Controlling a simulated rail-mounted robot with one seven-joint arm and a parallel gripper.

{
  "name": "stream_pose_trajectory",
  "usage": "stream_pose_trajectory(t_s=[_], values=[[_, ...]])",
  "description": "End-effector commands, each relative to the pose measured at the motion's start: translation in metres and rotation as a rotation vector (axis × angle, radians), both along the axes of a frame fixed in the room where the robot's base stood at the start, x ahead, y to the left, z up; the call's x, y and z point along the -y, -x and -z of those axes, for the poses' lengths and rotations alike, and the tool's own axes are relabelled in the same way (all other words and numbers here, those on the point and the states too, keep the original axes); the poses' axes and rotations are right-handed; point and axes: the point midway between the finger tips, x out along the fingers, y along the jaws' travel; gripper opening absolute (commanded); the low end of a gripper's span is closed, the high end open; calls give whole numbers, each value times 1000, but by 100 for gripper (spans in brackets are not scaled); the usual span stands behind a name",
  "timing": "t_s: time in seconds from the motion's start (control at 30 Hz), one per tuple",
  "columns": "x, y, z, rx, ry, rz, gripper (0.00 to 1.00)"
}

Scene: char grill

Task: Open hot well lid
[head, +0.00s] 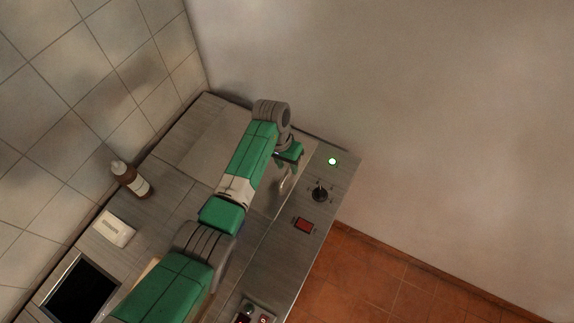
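The hot well lid (195,145) looks like a flat, pale metal panel set into the grey counter, partly hidden under my arm. A thin curved metal handle (285,183) stands near its front edge, on the right side of my arm. My gripper (282,167) is a small green and dark shape just above and behind the handle, pointing down toward it. Its fingers are too small and too shadowed to show whether they touch the handle or are open or shut. The lid appears flat against the counter.
A brown bottle (130,178) and a white box (114,228) stand at the left by the tiled wall. A wall closes off the far end.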

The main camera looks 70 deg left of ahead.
Motion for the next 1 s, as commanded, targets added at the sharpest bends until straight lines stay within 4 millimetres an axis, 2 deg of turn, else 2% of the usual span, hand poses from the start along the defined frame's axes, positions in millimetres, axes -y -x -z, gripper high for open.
stream_pose_trajectory(t_s=[0.1,0.33,0.37,0.5,0.53,0.8,1.0], values=[[1,-1,7,0,0,0,34],[1,-1,8,0,-2,1,34],[1,-1,8,0,-1,0,30],[1,-1,8,0,-1,0,3],[1,-1,8,0,-1,0,0],[0,0,4,1,-2,-2,0],[-10,10,-23,-1,-2,-18,0]])
